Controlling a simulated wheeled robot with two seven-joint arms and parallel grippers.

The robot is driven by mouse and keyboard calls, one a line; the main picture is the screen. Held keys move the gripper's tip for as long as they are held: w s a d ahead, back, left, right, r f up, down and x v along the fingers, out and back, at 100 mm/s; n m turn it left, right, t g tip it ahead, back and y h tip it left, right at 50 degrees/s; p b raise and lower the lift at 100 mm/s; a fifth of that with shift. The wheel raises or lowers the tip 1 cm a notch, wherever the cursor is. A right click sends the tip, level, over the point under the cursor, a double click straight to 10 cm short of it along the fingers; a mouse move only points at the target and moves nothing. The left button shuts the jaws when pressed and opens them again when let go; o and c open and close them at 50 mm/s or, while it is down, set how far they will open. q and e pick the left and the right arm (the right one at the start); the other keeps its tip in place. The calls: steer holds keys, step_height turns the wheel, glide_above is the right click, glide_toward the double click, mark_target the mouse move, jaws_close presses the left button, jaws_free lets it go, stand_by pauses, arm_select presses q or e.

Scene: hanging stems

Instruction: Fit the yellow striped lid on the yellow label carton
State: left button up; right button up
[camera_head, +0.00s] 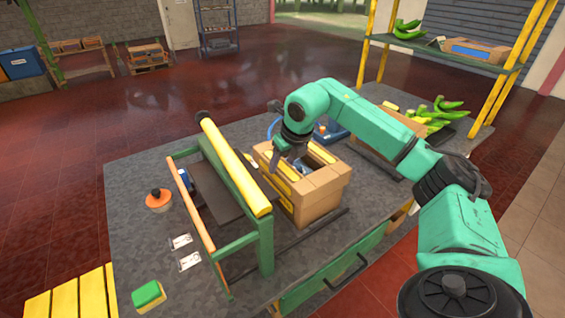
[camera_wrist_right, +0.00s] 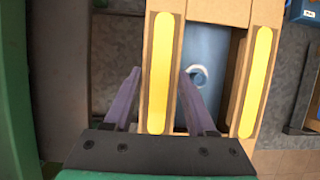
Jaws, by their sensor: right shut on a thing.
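The brown carton (camera_head: 318,203) stands upright on the grey bench in the head view. Cardboard strips with yellow stripes, which I take for the yellow striped lid (camera_head: 322,153), lie at its top. The wrist view shows two parallel striped strips of the lid (camera_wrist_right: 248,80) with blue contents between them. My right gripper (camera_head: 283,162) is at the carton's left upper side, its purple fingers (camera_wrist_right: 159,74) on either side of the left strip and shut on it. I cannot tell whether the lid is fully seated. My left gripper is not in view.
A green frame with a yellow top bar (camera_head: 236,167) stands close left of the carton. An orange-topped jar (camera_head: 158,200) and a green block (camera_head: 148,295) are further left.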

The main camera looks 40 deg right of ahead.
steer(key=shift+f+b, duration=0.35)
steer(key=shift+f, duration=0.2)
stand_by(0.4)
steer(key=o, duration=1.3)
steer(key=shift+o, duration=0.2)
steer(key=shift+r+p, duration=1.35)
steer(key=shift+r, duration=0.15)
step_height(320, 180, up, 7)
steer(key=p, duration=0.6)
